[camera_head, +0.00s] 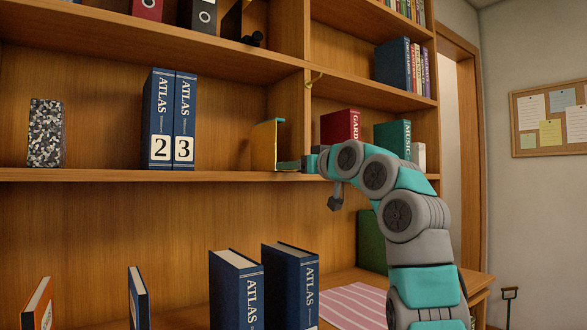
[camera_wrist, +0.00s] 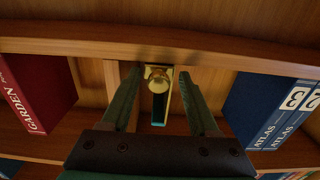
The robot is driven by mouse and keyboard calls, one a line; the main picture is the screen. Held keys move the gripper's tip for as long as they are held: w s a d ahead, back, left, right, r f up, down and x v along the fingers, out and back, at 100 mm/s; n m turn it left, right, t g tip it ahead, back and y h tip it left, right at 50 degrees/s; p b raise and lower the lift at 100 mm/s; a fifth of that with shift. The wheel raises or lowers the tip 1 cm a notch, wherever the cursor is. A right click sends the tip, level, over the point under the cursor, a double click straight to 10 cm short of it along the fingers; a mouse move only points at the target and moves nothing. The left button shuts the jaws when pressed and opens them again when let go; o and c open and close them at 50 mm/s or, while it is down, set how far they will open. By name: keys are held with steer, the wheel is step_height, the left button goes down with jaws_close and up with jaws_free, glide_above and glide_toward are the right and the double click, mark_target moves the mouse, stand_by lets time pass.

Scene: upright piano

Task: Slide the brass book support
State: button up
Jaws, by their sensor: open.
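The brass book support (camera_head: 264,146) stands upright on the middle shelf, right of two blue atlas volumes (camera_head: 172,120) numbered 2 and 3, with a gap between. In the wrist view, the brass support (camera_wrist: 160,106) shows a round knob (camera_wrist: 158,82) facing me. My gripper (camera_head: 290,164) is at the support's lower right edge. In the wrist view my gripper (camera_wrist: 158,76) is open, with one finger on each side of the knob. Gaps show between knob and fingers. Whether the fingertips touch the plate cannot be told.
A speckled block (camera_head: 46,132) stands at the left of the same shelf. A wooden upright (camera_head: 289,115) is close behind the support. Two more blue atlases (camera_head: 290,285) stand on the lower surface beside a pink striped cloth (camera_head: 352,303). A red book (camera_head: 340,126) stands right of the upright.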

steer(key=b+v, duration=0.1)
steer(key=v, duration=0.6)
steer(key=shift+s+b, duration=0.2)
steer(key=shift+b, duration=0.2)
steer(key=shift+d, duration=0.1)
